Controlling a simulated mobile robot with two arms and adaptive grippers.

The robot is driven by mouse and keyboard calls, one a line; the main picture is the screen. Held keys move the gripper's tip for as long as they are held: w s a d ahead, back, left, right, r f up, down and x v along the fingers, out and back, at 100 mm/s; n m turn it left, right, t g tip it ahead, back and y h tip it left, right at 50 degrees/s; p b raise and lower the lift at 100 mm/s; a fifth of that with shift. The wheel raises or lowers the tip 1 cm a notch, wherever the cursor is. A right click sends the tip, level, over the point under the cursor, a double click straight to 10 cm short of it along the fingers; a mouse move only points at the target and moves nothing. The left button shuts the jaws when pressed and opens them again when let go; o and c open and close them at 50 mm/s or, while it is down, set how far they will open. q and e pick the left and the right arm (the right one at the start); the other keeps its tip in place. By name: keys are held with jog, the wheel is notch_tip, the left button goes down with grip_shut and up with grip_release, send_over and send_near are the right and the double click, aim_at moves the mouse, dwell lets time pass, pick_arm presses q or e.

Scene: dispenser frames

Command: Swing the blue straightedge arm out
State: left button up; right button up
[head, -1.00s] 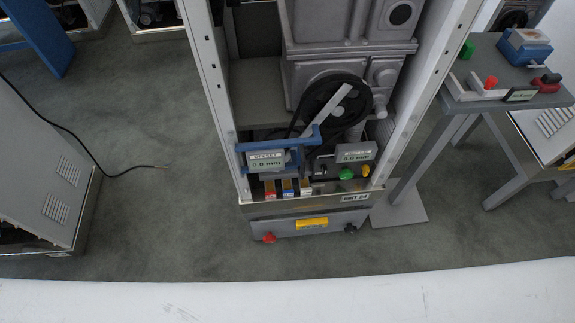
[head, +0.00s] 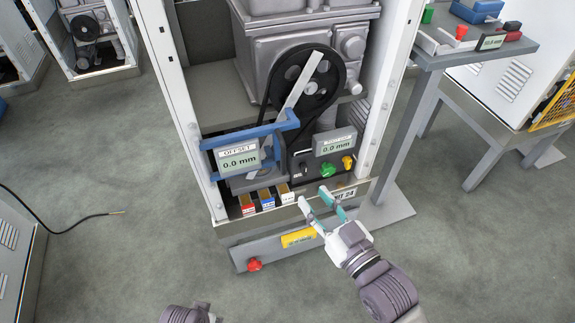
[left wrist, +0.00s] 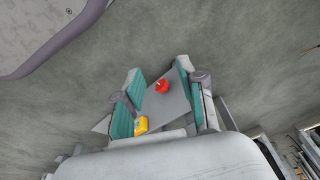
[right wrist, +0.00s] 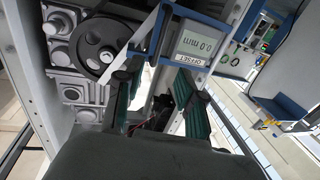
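The blue straightedge arm (head: 262,130) lies across the front of the open cabinet, with an OFFSET display (head: 238,160) reading 0.0 mm under it. A long grey bar (head: 302,80) slants up from it across the black pulley (head: 318,95). The blue arm also shows in the right wrist view (right wrist: 150,32). My right gripper (head: 322,193) is open and empty, in front of the cabinet's lower ledge, below and right of the blue arm and apart from it. My left gripper (left wrist: 163,102) is open and empty over the floor; its fingers are outside the head view.
A second display (head: 335,143), a green knob (head: 327,170) and a yellow knob (head: 348,162) sit right of the blue arm. Cabinet posts (head: 178,110) flank the opening. A red knob (head: 254,265) is low at the front. A grey side table (head: 440,52) stands right.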

aim_at(285, 160)
pick_arm(q)
jog(key=r, duration=0.2)
jog(key=w+r+b, duration=0.1)
jog(key=r, duration=0.2)
pick_arm(e)
jog(key=x, duration=1.3)
jog(key=shift+w+a, duration=0.2)
jog(key=shift+w, duration=0.1)
grip_shut()
